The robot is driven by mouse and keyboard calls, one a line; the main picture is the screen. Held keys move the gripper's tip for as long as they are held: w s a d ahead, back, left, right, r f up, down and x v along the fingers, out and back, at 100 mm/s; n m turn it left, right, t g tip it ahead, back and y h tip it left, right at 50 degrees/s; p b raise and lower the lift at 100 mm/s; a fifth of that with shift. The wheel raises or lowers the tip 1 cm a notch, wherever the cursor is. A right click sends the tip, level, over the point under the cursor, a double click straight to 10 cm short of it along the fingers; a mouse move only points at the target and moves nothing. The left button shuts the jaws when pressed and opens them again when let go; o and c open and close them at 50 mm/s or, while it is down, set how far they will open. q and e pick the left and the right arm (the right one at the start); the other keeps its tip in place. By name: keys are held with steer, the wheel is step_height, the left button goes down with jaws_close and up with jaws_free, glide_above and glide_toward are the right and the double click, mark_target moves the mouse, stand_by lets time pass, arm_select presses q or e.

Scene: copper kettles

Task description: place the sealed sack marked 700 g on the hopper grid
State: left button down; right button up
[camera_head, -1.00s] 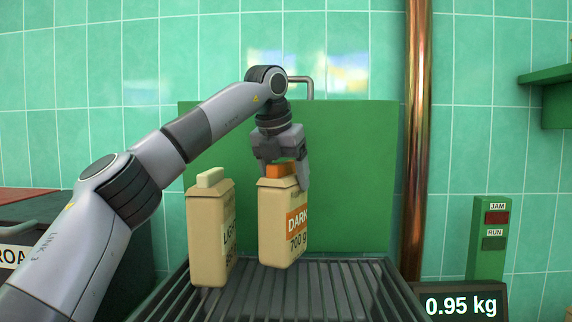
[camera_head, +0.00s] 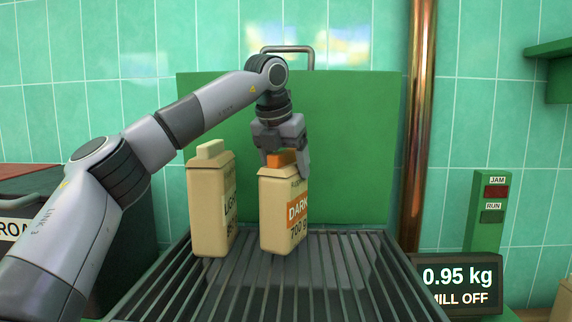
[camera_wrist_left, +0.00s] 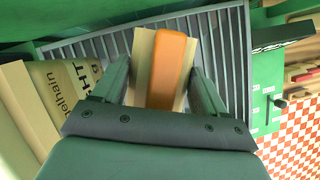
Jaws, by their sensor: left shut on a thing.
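The cream sack marked DARK 700 g (camera_head: 283,222) has an orange label and an orange top and hangs upright from my left gripper (camera_head: 284,162). The gripper is shut on the orange top, which also shows between the fingers in the left wrist view (camera_wrist_left: 168,68). The sack's bottom is at or just above the dark slatted hopper grid (camera_head: 290,290); I cannot tell whether it touches. A cream sack marked LIGHT (camera_head: 208,212) stands upright on the grid to its left, with a small gap between them. My right gripper is not in view.
A green panel (camera_head: 350,130) stands behind the grid, with a copper pipe (camera_head: 418,130) to its right. A display (camera_head: 458,288) reads 0.95 kg and MILL OFF. A post with JAM and RUN lamps (camera_head: 490,225) stands at the right. The grid's right part is clear.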

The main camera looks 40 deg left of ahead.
arm_select(q)
steer(key=shift+f+b, duration=0.4)
jaws_free()
steer(key=shift+f, duration=0.15)
steer(key=v, duration=0.7)
steer(key=shift+s+d+r, duration=0.1)
steer(key=shift+s+r, duration=0.05)
steer(key=shift+r, duration=0.05)
